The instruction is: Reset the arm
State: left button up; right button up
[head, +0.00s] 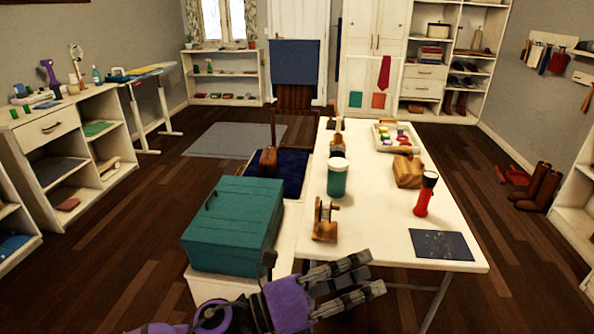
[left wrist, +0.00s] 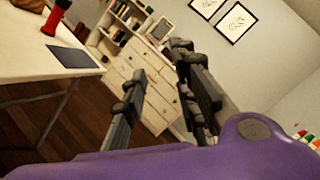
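My left gripper (head: 364,284) is in the lower middle of the head view, with a purple body and dark grey fingers. Its fingers are spread apart with nothing between them. It is in front of the near edge of the white table (head: 390,233) and beside the teal box. In the left wrist view the fingers (left wrist: 160,100) also stand apart and empty, with the table corner to the left. My right gripper is not in either view.
On the table are a red flashlight (head: 425,194), a dark flat sheet (head: 440,245), a teal jar (head: 337,178), a wooden item (head: 325,220) and a tray (head: 381,140). A teal box (head: 233,225) stands left of the table. Wooden floor (head: 135,228) lies open further left.

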pick_arm(q)
jog(key=w+a+f+n+t+y+p, duration=0.15)
jog(key=a+n+t, duration=0.25)
jog(key=n, duration=0.4)
jog(key=w+a+f+n+t+y, duration=0.2)
jog(key=w+a+n+t+y, duration=0.15)
jog(key=n, duration=0.35)
jog(key=s+a+f+n+y+p, duration=0.2)
jog(key=s+a+f+n+y, duration=0.15)
jog(key=a+f+n, duration=0.3)
jog(key=s+a+f+n+y+p, duration=0.1)
jog(key=s+a+f+n+y, duration=0.1)
jog(key=a+f+n+y, duration=0.5)
jog(key=s+a+f+n+g+y+p, duration=0.1)
jog(key=s+a+f+n, duration=0.2)
jog(key=s, duration=0.6)
jog(key=s+a+f+n+g+p, duration=0.2)
jog(key=s+a+f+n, duration=0.1)
jog(key=s, duration=0.6)
jog(key=s+a+f+n+g+y+p, duration=0.1)
jog(key=s+f+n, duration=0.3)
jog(key=s, duration=0.5)
jog(key=shift+s+a+f+n+g+y, duration=0.15)
jog(key=shift+a+f+n+g+y, duration=0.25)
jog(key=shift+a+f, duration=0.5)
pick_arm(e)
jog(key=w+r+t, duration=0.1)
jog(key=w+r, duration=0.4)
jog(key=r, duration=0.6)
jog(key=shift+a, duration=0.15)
